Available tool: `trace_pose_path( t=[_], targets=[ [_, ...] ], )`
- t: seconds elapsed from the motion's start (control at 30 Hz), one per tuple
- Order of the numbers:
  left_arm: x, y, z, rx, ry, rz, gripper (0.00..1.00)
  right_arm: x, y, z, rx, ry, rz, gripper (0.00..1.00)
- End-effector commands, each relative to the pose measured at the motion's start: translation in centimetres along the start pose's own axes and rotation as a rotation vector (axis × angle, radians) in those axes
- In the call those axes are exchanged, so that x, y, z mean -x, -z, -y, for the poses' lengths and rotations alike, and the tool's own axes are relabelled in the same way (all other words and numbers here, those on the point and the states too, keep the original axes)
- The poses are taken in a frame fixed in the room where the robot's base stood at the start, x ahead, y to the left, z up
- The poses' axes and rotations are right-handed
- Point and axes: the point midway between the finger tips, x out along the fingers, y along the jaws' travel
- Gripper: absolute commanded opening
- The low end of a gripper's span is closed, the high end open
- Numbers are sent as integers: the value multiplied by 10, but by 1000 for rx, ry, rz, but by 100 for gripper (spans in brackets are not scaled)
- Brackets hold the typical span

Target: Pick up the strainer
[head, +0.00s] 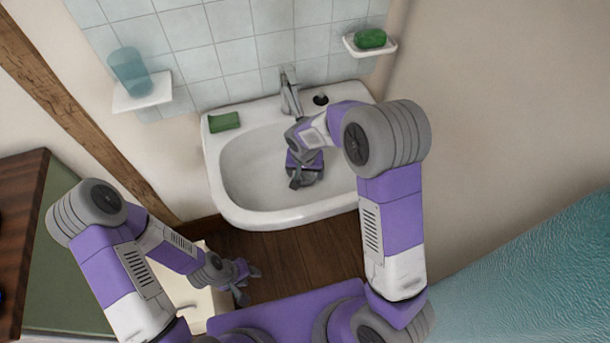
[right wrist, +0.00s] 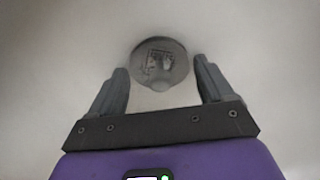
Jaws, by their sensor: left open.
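The strainer (right wrist: 160,63) appears in the right wrist view as a round grey metal disc with an uneven, patterned centre. It lies at the bottom of the white sink basin (head: 252,180). My right gripper (right wrist: 160,80) is open above it, with one finger on each side of the disc in the picture. I cannot tell whether the fingertips touch it. In the head view my right gripper (head: 304,182) reaches down into the basin and hides the strainer. My left gripper (head: 246,284) is open and empty, low in front of the sink.
A tap (head: 289,92) stands at the back of the sink, near a small dark round item (head: 320,98) on the ledge. A green sponge (head: 224,122) lies on the left rim. Wall shelves hold a blue cup (head: 130,73) and green soap (head: 370,39).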

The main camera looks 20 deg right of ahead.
Motion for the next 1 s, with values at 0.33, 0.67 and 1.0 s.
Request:
trace_pose_path(
  t=[0.33, 0.67, 1.0],
  targets=[
    [0, 0, 0, 0, 0, 0, 43, 0, 0, 0, 0, 0, 0, 27],
    [2, 0, -1, 0, 0, 0, 43, 4, 0, 0, 0, 0, 0, 27],
    [13, 0, -5, 0, 0, 0, 43, 18, -23, -9, 3, -1, 1, 27]
  ],
)
